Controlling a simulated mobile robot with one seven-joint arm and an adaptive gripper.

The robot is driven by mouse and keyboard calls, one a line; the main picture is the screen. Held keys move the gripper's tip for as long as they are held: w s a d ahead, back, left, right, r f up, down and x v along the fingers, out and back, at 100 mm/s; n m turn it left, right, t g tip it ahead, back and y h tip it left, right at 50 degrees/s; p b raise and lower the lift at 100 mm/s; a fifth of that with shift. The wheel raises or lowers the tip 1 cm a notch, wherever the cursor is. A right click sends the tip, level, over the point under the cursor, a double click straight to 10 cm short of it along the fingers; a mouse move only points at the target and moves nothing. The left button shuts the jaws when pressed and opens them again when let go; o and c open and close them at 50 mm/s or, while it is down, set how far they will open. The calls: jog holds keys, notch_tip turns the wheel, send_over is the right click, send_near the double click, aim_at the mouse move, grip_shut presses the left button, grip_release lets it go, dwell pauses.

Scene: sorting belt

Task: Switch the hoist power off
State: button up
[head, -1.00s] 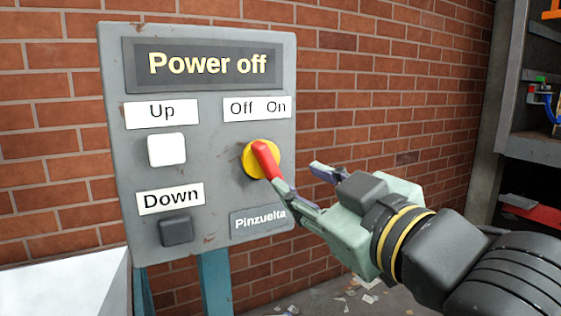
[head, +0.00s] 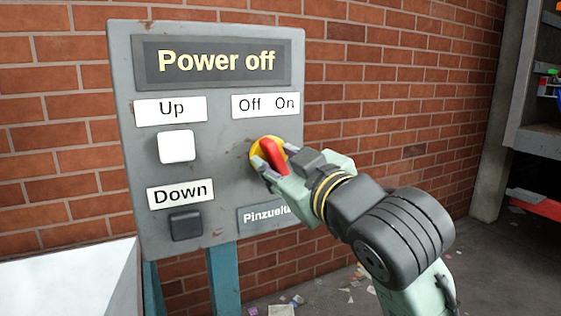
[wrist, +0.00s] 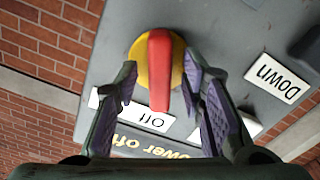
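The hoist control panel (head: 222,215) is a grey box whose display (head: 216,62) reads "Power off". Its rotary switch has a yellow base (head: 258,158) and a red handle (head: 275,158) below the "Off On" label (head: 265,105). The handle tilts up and left, towards "Off". In the wrist view the red handle (wrist: 160,70) points at the "Off" label. My gripper (head: 276,161) is at the switch, with its fingers on either side of the handle. The wrist view shows the gripper (wrist: 160,78) open, with a gap between each finger and the handle.
A white "Up" button (head: 177,146) and a dark "Down" button (head: 186,225) sit left of the switch. A brick wall (head: 400,110) stands behind the panel. A pale surface (head: 65,285) is at lower left, and shelving (head: 505,130) stands at right.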

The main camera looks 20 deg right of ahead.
grip_shut()
dwell(0.3)
jog(key=shift+f+n+b, duration=0.1)
jog(key=shift+n+b, duration=0.25)
jog(key=shift+n, duration=1.15)
jog(key=shift+o, duration=0.3)
grip_release()
jog(key=shift+s, duration=0.1)
